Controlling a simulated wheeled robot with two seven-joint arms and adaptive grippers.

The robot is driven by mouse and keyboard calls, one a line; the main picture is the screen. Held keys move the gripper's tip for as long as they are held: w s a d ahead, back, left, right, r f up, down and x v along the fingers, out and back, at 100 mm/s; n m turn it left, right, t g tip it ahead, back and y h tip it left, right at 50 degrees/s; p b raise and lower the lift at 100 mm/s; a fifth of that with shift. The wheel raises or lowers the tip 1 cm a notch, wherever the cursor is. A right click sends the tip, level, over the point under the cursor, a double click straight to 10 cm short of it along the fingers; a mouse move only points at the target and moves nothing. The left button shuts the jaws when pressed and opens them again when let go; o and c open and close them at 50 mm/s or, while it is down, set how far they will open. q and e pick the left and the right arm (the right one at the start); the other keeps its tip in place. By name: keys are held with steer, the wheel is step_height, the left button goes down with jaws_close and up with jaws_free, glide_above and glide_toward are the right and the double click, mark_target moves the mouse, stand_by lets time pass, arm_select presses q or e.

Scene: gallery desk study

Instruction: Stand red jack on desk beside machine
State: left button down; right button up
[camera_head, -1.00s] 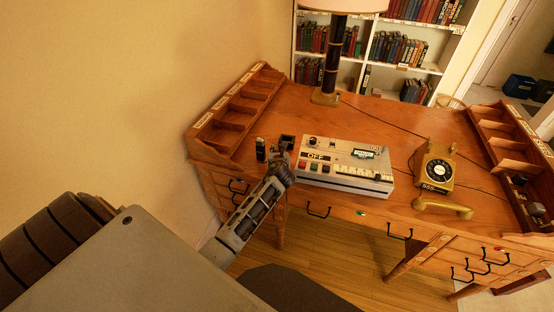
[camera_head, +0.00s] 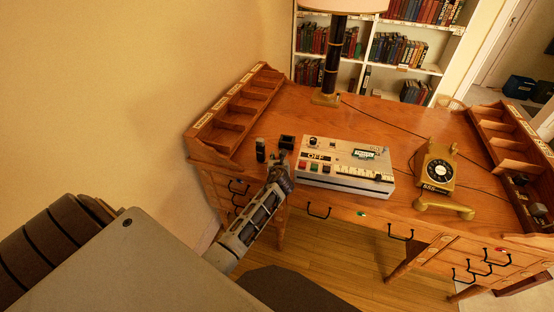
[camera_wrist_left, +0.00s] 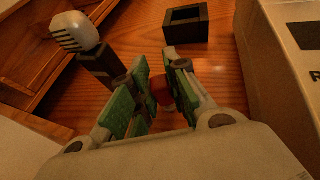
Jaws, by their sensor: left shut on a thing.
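The red jack (camera_wrist_left: 162,91) shows as a small red piece between the fingertips of my left gripper (camera_wrist_left: 158,92) in the left wrist view. The fingers with green pads are shut on it and hide most of it. In the head view my left gripper (camera_head: 279,168) is at the desk's front edge, just left of the machine (camera_head: 347,182). The machine is a pale box with coloured buttons and an OFF label; its side also shows in the left wrist view (camera_wrist_left: 262,75). The jack cannot be made out in the head view. My right gripper is not in view.
On the wooden desk (camera_head: 385,115), a black microphone-like object (camera_head: 260,150) and an open black square holder (camera_head: 287,142) stand behind my left gripper. A telephone (camera_head: 437,170) is right of the machine. A lamp (camera_head: 330,75) stands at the back. Wooden pigeonholes (camera_head: 235,115) line the left.

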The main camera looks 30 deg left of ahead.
arm_select(q)
steer(key=shift+f, duration=0.1)
steer(key=c, duration=1.4)
jaws_free()
steer(key=shift+p+v, duration=0.5)
steer(key=shift+v, duration=5.55)
